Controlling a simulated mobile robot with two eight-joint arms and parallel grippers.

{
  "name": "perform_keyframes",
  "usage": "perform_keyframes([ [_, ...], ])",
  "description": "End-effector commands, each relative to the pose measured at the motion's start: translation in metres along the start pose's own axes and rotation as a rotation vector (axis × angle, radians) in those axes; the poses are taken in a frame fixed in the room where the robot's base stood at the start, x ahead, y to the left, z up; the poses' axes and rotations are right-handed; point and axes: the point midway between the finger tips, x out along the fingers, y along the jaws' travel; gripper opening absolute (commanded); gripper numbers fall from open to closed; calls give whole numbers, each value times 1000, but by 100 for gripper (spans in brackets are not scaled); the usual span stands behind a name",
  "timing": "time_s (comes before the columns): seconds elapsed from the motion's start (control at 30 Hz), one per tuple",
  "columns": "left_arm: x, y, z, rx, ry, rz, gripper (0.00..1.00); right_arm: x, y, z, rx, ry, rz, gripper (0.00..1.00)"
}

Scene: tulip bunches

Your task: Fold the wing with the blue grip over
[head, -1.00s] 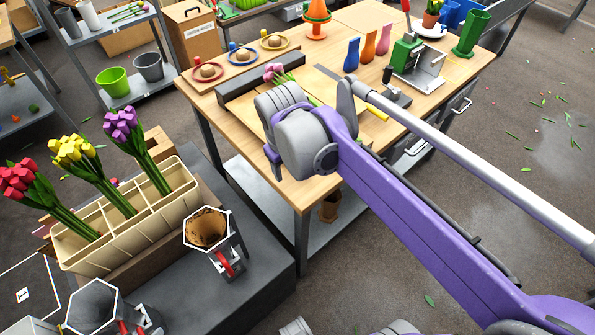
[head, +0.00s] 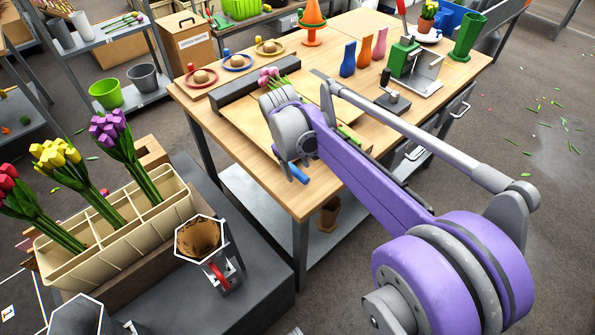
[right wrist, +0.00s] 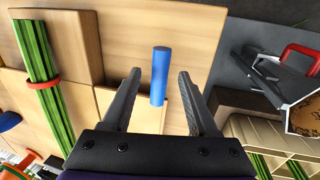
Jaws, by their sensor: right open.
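The blue grip (right wrist: 160,76) is a short cylinder on a pale wooden wing (right wrist: 146,112) in the right wrist view. It also shows in the head view (head: 291,170) near the table's front edge, below my right wrist. My right gripper (right wrist: 160,73) is open, its fingers on either side of the blue grip with a gap on both sides. A tulip bunch with pink heads (head: 269,77) lies on the table, partly hidden by my arm. Its green stems, with a red band, show in the right wrist view (right wrist: 38,62). My left gripper is not in view.
A dark bar (head: 245,88) lies behind the bunch. A beige divided crate (head: 120,240) with tulips and a hexagonal container (head: 201,238) stand at the left front.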

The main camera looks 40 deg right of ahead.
Motion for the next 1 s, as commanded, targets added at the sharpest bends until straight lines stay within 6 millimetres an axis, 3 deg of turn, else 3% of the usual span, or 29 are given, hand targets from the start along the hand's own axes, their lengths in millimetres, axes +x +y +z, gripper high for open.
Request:
perform_keyframes([
  [0.17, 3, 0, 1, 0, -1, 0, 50, 14, 0, 0, 0, 0, 0, 59],
  [0.47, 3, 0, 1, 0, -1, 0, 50, 16, 0, 0, 0, 0, 0, 59],
  [0.8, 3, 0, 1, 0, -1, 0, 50, 16, 0, 0, 0, 0, 0, 0],
  [1.0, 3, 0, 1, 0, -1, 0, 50, 16, 0, 0, 0, 0, 0, 0],
])
